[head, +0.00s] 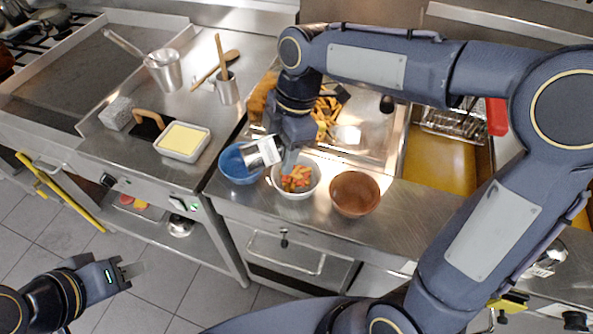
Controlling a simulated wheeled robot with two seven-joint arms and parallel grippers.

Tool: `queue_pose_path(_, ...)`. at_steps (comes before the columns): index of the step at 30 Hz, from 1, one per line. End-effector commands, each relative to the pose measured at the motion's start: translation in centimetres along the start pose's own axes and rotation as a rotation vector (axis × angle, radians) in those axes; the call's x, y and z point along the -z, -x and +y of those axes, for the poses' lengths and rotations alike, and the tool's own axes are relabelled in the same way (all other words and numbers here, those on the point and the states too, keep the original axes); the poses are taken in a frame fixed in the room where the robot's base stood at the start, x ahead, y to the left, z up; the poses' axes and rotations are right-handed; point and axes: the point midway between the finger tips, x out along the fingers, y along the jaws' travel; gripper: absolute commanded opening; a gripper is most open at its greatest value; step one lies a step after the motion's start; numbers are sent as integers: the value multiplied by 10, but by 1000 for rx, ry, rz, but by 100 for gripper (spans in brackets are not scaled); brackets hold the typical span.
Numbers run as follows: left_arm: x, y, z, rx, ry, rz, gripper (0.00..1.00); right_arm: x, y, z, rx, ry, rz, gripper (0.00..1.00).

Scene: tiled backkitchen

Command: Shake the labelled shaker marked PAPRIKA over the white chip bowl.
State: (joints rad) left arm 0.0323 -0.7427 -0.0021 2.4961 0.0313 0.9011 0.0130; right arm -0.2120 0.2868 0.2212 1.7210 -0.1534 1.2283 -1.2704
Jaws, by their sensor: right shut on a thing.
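The white chip bowl (275,181) stands on the steel counter's front edge, with orange and red chips (297,179) in it. My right gripper (277,156) is shut on a small white and grey shaker (261,152). The shaker is tipped well over and is held above the gap between the blue bowl and the white bowl. Its label is too small to read, and the gripper hides part of it. My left gripper (128,271) is low at the left, over the tiled floor and away from the counter; its finger opening is unclear.
A blue bowl (232,168) stands left of the white bowl, and a brown bowl (355,194) right of it. Behind are a steel tray of fries (327,112) and a utensil pot (227,90). A yellow-filled dish (183,140) sits to the left. The counter right of the brown bowl is clear.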

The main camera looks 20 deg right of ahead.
Motion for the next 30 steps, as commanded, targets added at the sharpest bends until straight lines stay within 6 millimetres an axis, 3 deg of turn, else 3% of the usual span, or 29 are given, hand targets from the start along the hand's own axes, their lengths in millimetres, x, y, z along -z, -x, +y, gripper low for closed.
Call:
queue_pose_path(9, 1, 2, 1, 0, 0, -1, 36, 0, 1, 0, -1, -1, -20, 21)
queue_pose_path(13, 7, 14, 6, 0, 0, -1, 36, 2, 11, 0, 2, 4, -76, 21)
queue_pose_path(30, 38, 76, 35, 0, 0, 0, 36, -2, 58, 0, 2, 9, -665, 21)
